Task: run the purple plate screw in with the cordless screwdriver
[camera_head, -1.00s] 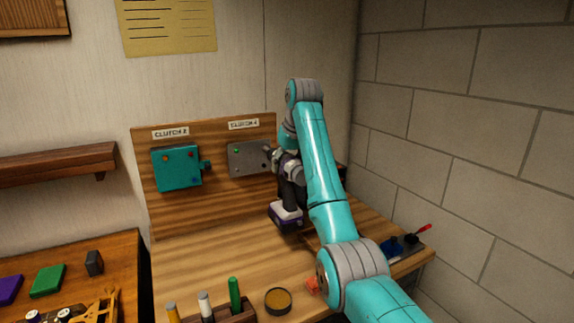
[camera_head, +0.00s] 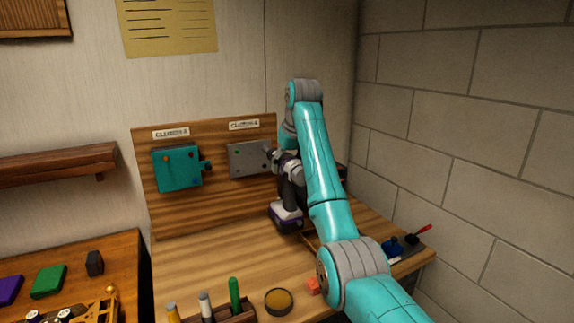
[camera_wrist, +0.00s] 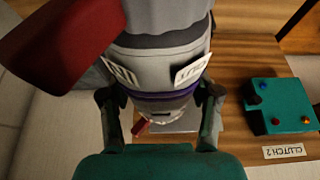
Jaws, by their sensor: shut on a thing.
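The cordless screwdriver (camera_head: 291,196), grey and black with a purple and white base, stands handle down at the right of the upright wooden board. My gripper (camera_wrist: 160,106) is shut around its grey body, which also shows in the wrist view (camera_wrist: 160,50). The driver's nose points at the right side of the grey plate (camera_head: 246,160); part of that plate shows past the driver in the wrist view (camera_wrist: 182,124). A green screw (camera_head: 237,153) is on the plate's upper left. I cannot make out the purple screw or whether the bit touches it; the driver covers that area.
A teal plate (camera_head: 177,168) with coloured screws is left of the grey one; it shows in the wrist view (camera_wrist: 281,105). A pen holder (camera_head: 236,315), a round tin (camera_head: 278,301) and an orange block (camera_head: 313,286) line the front. A brick wall (camera_head: 460,140) bounds the right.

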